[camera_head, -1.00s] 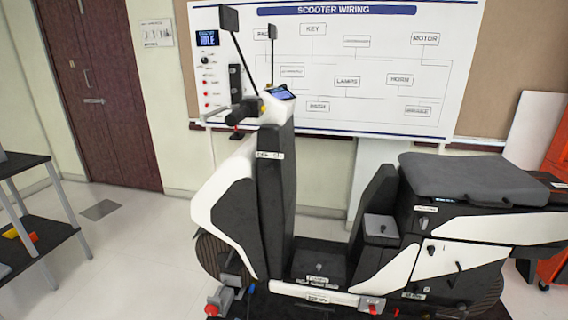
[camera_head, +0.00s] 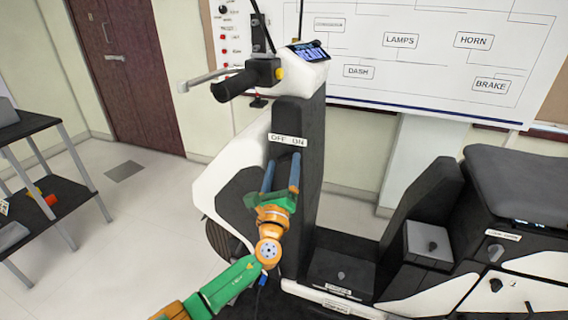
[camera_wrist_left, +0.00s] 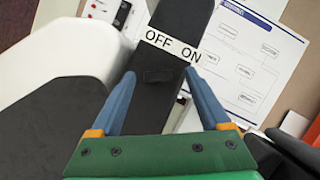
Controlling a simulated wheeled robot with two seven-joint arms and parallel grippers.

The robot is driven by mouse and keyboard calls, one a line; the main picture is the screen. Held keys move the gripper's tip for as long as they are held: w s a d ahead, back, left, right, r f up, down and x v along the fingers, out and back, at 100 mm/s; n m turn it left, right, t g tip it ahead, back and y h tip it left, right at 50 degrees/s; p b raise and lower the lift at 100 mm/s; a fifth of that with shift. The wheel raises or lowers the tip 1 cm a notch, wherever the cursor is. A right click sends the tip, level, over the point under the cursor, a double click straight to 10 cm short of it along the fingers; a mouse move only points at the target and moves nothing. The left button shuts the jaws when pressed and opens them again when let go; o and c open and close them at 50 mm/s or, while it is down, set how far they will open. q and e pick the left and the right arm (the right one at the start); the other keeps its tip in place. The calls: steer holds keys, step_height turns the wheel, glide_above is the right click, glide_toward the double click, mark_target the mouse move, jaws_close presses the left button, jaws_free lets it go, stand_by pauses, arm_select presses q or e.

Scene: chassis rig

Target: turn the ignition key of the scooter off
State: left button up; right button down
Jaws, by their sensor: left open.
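The scooter's black front column (camera_head: 300,125) carries a white OFF ON label (camera_head: 287,139), which also shows in the left wrist view (camera_wrist_left: 171,46). Just below the label, in the left wrist view, is a small dark block (camera_wrist_left: 158,76) that looks like the ignition key; its setting is hard to tell, black on black. My left gripper (camera_head: 281,170) is in front of the column, below the label. Its two blue fingers are apart and empty. In the left wrist view the fingertips (camera_wrist_left: 160,75) stand on either side of the dark block, with visible gaps. My right gripper is out of view.
The handlebar grip (camera_head: 235,84) and lit dash display (camera_head: 308,52) are above the label.

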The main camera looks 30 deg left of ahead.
arm_select(q)
steer(key=shift+w+a+f, duration=0.1)
steer(key=shift+w, duration=0.25)
steer(key=shift+s, duration=0.15)
jaws_close()
steer(key=shift+n, duration=0.3)
steer(key=n, duration=0.1)
steer(key=n+g+y, duration=0.1)
steer(key=n, duration=0.1)
steer(key=shift+r+g, duration=0.2)
steer(key=shift+g, duration=0.1)
steer(key=n, duration=0.2)
steer(key=n+g+y, duration=0.1)
steer(key=shift+d+r+n+p, duration=0.1)
steer(key=shift+d+n+p, duration=0.1)
steer(key=shift+n+p, duration=0.2)
steer(key=n, duration=0.1)
steer(key=n+g+p, duration=0.1)
steer(key=n, duration=0.1)
steer(key=shift+r+n+g, duration=0.2)
steer(key=shift+n+g, duration=0.1)
steer(key=shift+n+g+h+p, duration=0.3)
steer(key=shift+n+g+p, duration=0.2)
steer(key=shift+n+p, duration=0.55)
steer(key=shift+n, duration=0.45)
